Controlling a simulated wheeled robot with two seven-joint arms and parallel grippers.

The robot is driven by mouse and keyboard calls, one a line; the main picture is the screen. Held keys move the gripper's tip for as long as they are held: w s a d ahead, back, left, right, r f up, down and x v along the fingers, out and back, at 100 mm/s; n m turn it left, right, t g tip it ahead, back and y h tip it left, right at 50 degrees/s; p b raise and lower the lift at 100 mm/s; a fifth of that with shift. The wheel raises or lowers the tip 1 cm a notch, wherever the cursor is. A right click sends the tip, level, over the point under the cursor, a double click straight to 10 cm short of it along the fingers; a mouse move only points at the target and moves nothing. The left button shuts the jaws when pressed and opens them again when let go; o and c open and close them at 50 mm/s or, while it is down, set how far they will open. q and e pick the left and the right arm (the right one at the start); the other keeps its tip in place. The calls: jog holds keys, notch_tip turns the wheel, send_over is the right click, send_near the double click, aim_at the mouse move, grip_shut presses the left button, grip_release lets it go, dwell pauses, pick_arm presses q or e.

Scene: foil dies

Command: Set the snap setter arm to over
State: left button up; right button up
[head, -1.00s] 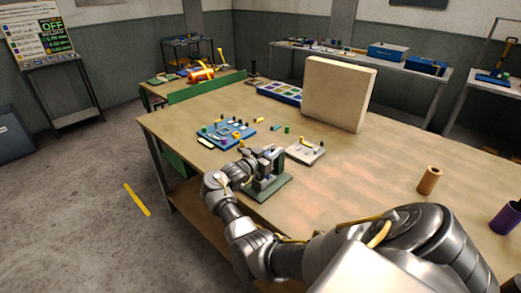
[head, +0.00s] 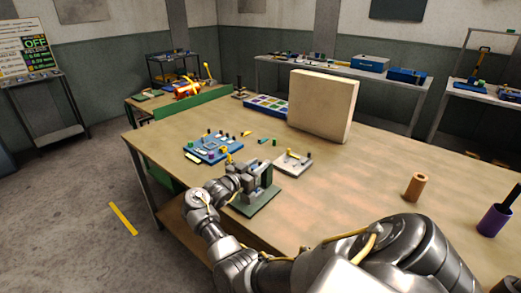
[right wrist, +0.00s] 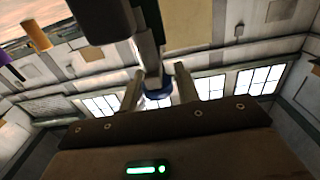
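The snap setter (head: 262,174) is a grey upright press on a green base plate (head: 257,203), near the table's left front edge. My right gripper (head: 246,181) is close against its left side in the head view, and the contact is hidden. In the right wrist view, my two right fingers (right wrist: 158,90) are spread apart. A grey setter part (right wrist: 149,58) and a blue round piece (right wrist: 158,101) show between or behind them. I cannot tell whether the fingers touch the setter. The setter arm's exact position is unclear. My left gripper is out of view.
A blue tray (head: 205,154) with small parts and a pale board (head: 291,168) with pegs lie beyond the setter. A tan block (head: 322,105) stands behind. A brown cylinder (head: 416,186) and a purple cup (head: 494,220) stand at right. The middle right tabletop is clear.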

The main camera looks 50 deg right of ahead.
jog(key=a+b, duration=0.2)
jog(key=a, duration=0.5)
jog(key=shift+a+f, duration=0.1)
jog(key=shift+a, duration=0.75)
